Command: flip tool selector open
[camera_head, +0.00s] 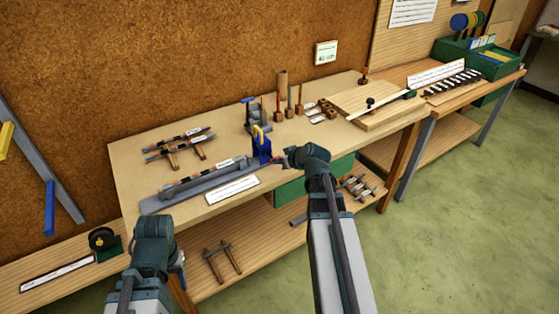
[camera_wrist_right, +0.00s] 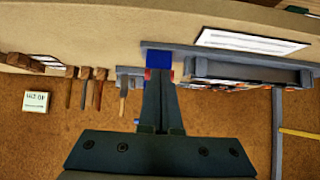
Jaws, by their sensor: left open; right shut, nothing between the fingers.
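A blue upright part with a yellow hook (camera_head: 259,143) stands at the right end of a long grey tray (camera_head: 200,190) on the workbench; I take it to be the tool selector, but no label confirms this. My right gripper (camera_head: 276,161) is just right of the blue part, fingers shut with nothing between them. In the right wrist view the shut red-tipped fingers (camera_wrist_right: 159,75) are right at the blue block (camera_wrist_right: 158,64); I cannot tell whether they touch. My left gripper (camera_head: 155,235) is at the bench's front left, away from the selector; its fingers are mostly hidden.
Dark rods (camera_head: 180,142) lie on the bench at the back left. A white label (camera_head: 232,190) lies in front of the tray. A lower shelf (camera_head: 245,255) runs below.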

